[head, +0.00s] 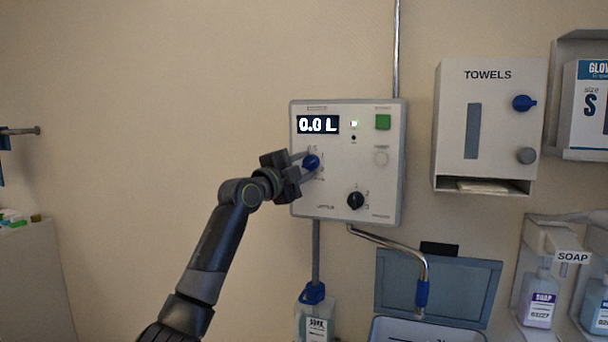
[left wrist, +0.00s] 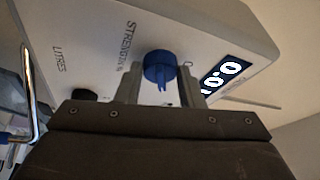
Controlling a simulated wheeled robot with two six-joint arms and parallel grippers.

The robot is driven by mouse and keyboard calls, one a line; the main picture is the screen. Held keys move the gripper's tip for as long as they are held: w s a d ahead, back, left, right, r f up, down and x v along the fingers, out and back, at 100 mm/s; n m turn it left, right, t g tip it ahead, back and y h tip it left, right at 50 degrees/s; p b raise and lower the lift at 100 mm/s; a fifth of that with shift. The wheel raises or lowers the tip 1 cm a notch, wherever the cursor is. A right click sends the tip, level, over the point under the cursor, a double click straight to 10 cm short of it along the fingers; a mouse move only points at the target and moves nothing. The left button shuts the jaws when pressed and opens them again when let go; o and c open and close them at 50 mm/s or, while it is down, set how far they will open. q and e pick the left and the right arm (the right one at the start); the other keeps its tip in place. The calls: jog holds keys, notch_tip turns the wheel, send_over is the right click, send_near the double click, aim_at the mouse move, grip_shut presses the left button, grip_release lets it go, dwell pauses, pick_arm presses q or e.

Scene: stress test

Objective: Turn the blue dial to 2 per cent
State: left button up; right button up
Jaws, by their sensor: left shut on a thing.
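The blue dial (head: 311,162) is on the left part of a grey wall-mounted dispenser panel (head: 340,190), below a display (head: 318,125) reading 0.0 L. My left gripper (head: 306,167) is at the dial, with its fingers on either side of it. In the left wrist view the blue dial (left wrist: 160,68) sits between the two fingers of the left gripper (left wrist: 160,85), which is shut on it. The word STRENGTH % is printed beside the dial there. The dial's scale marks are mostly hidden by the gripper and too small to read. My right gripper is not in view.
A black dial (head: 356,200) sits lower right on the panel, and a green button (head: 383,122) upper right. A towel dispenser (head: 488,125) hangs to the right.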

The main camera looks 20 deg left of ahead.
pick_arm(q)
jog(key=m, duration=0.1)
jog(key=m+g, duration=0.1)
jog(key=m, duration=0.1)
jog(key=shift+r+p, duration=0.25)
jog(key=shift+p, duration=0.1)
jog(key=m+g+p, duration=0.1)
jog(key=m, duration=0.1)
jog(key=shift+r+m, duration=0.15)
jog(key=shift+m, duration=0.15)
jog(key=m+g+p, duration=0.1)
jog(key=m+p, duration=0.1)
jog(key=m, duration=0.1)
jog(key=shift+r+y, duration=0.15)
jog(key=shift+y, duration=0.25)
jog(key=shift+m+g+y+p, duration=0.4)
jog(key=shift+m+y+p, duration=0.1)
jog(key=shift+m+p, duration=0.45)
jog(key=shift+m, duration=0.25)
jog(key=o, duration=1)
